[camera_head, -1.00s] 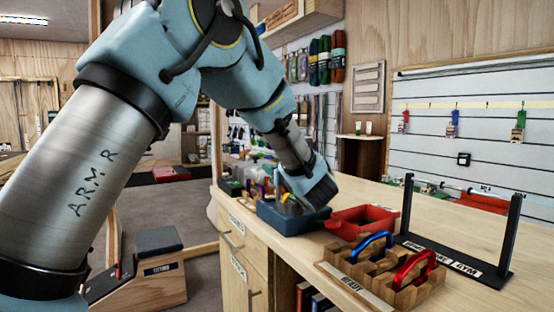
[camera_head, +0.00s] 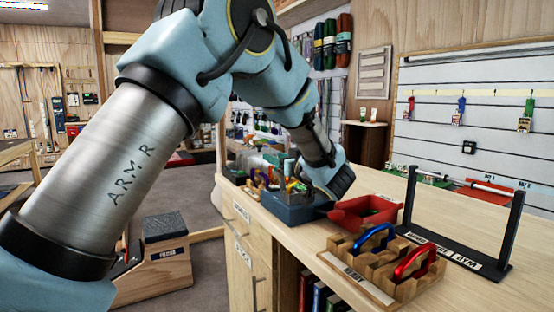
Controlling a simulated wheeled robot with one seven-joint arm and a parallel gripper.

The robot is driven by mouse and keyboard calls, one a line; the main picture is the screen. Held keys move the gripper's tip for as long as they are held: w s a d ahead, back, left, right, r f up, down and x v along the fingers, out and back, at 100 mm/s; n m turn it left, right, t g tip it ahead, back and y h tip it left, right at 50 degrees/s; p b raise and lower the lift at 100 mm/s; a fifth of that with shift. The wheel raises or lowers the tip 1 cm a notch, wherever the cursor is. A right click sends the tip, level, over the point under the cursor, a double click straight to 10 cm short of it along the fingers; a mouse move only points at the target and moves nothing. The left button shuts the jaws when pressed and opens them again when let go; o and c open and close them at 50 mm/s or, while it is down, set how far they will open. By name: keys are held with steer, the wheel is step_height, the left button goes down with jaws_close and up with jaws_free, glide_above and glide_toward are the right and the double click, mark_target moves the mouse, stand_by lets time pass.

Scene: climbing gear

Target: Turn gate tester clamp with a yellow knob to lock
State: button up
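A dark blue box-like base (camera_head: 293,208) stands on the bench near its left edge, with small upright grey parts on top; it may be the gate tester. I cannot make out a yellow knob or the clamp's position; parts of the base are small and partly behind my gripper.
A red tray (camera_head: 365,213) is right of the base. A wooden block rack (camera_head: 400,285) holds a blue carabiner (camera_head: 376,238) and a red carabiner (camera_head: 414,264) in front. A black two-post stand (camera_head: 508,232) stands at right. Bare bench top lies behind the tray.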

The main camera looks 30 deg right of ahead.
steer(key=o, duration=0.3)
steer(key=s+b, duration=0.1)
steer(key=s, duration=0.4)
steer(key=s+b, duration=0.1)
steer(key=s, duration=0.4)
steer(key=shift+s+a, duration=0.2)
steer(key=shift+s, duration=0.2)
